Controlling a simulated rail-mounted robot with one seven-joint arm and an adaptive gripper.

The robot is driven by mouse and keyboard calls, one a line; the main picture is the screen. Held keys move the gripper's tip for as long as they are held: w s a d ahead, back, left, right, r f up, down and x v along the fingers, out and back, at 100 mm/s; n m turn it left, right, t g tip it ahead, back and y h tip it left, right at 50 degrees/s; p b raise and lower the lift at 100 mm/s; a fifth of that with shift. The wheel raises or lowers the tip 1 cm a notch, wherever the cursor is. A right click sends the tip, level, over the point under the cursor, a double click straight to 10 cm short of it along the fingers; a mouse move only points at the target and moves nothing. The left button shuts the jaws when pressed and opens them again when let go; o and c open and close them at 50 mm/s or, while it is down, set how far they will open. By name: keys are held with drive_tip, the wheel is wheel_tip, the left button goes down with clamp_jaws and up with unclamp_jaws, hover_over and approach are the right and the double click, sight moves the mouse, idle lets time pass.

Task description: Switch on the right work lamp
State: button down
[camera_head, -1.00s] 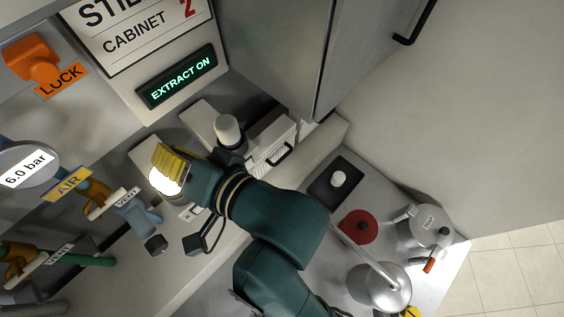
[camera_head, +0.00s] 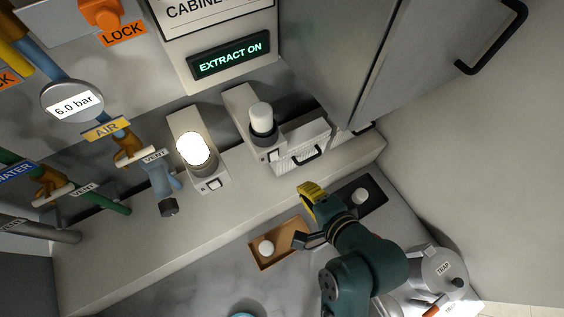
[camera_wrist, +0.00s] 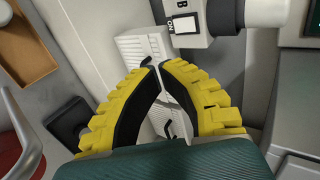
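Two work lamps stand side by side on the ledge. The left lamp (camera_head: 197,157) glows white. The right lamp (camera_head: 262,120) has a white, unlit head in a dark collar on a grey box. A small pale switch (camera_head: 272,156) sits on the front of its box. In the wrist view that switch (camera_wrist: 187,23) shows at the top, beside a letter B, with part of the lamp's head (camera_wrist: 266,12) to its right. My gripper (camera_head: 307,190), with yellow fingers, is in front of and right of the right lamp, apart from it. Its fingertips (camera_wrist: 159,66) nearly meet, with nothing held.
A white louvred box with a black handle (camera_head: 306,157) stands right of the right lamp. An orange-brown tray (camera_head: 262,258) and a dark tray (camera_head: 376,190) lie near my gripper. A grey cabinet door (camera_head: 400,70) rises at the right. Pipes and valves are at the left.

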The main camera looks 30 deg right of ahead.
sight(274, 156)
drive_tip(key=w+r+p+x, duration=0.1)
drive_tip(key=x, duration=1.1)
drive_tip(key=shift+w+p, duration=0.3)
drive_tip(key=shift+p, duration=0.05)
drive_tip(key=shift+r, duration=0.1)
drive_tip(key=shift+a, duration=0.1)
